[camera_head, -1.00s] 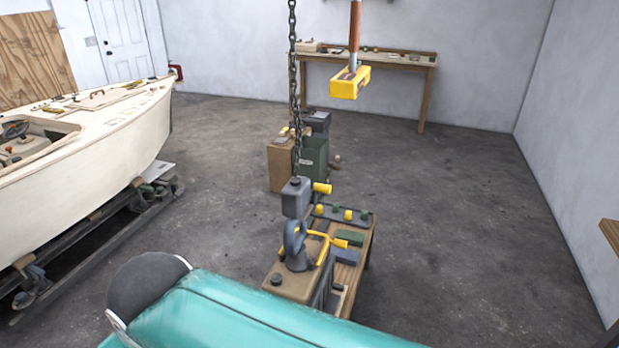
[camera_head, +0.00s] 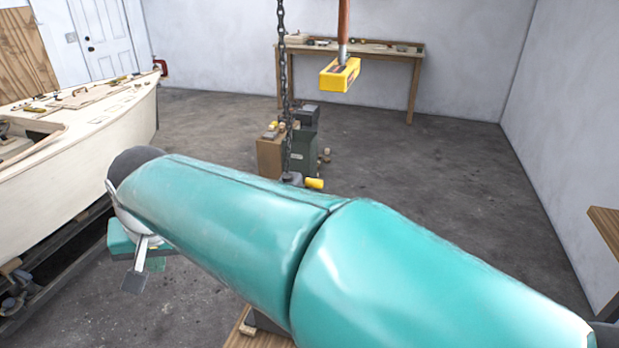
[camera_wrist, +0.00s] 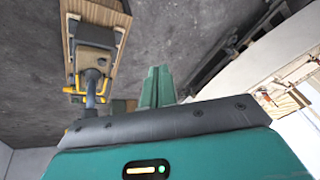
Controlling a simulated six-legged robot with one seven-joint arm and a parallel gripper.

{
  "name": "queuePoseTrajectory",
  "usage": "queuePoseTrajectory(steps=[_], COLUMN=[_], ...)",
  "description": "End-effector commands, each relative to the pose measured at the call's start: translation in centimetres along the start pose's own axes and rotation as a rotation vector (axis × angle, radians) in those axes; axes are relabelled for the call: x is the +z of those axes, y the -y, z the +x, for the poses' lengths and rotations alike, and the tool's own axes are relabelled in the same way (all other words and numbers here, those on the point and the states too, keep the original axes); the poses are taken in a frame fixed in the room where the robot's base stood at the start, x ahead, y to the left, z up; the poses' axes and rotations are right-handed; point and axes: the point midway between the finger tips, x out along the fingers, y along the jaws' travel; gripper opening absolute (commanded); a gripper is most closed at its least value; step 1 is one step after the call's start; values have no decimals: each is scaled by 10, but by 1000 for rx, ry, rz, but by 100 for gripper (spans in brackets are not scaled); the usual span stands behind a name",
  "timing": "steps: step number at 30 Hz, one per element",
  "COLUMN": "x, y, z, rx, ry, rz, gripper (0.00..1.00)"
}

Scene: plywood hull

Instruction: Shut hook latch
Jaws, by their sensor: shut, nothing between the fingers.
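In the head view my teal arm crosses the picture and hides most of the chain hook and its latch. Only the top of the grey hook block (camera_head: 292,179) with a yellow cylinder (camera_head: 314,183) shows above the arm. In the wrist view a grey hook (camera_wrist: 92,84) with yellow bars beside it shows at the left, in front of a wooden bench (camera_wrist: 66,40). Whether the latch is open cannot be made out. My gripper (camera_wrist: 158,82) has its green fingers together, empty, to the right of the hook and apart from it in the picture.
A chain (camera_head: 286,95) hangs down to the hook block. A yellow box (camera_head: 340,75) hangs on a red rod. A boat hull (camera_head: 80,150) stands at the left, close to my wrist. Boxes (camera_head: 270,155) and a back table (camera_head: 350,52) stand beyond. The floor at right is clear.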

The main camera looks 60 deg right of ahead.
Motion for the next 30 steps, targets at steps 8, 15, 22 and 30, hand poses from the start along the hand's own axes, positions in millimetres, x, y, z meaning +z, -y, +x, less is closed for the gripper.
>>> queuePoseTrajectory(steps=[8,15,22,30], x=[-138,-218,-253,-258], y=[-103,-223,-300,-313], z=[19,25,17,13], rx=[236,479,627,648], ry=[-48,-266,-521,-583], rz=[853,1528,1914,1987], gripper=[0,0,0,0])
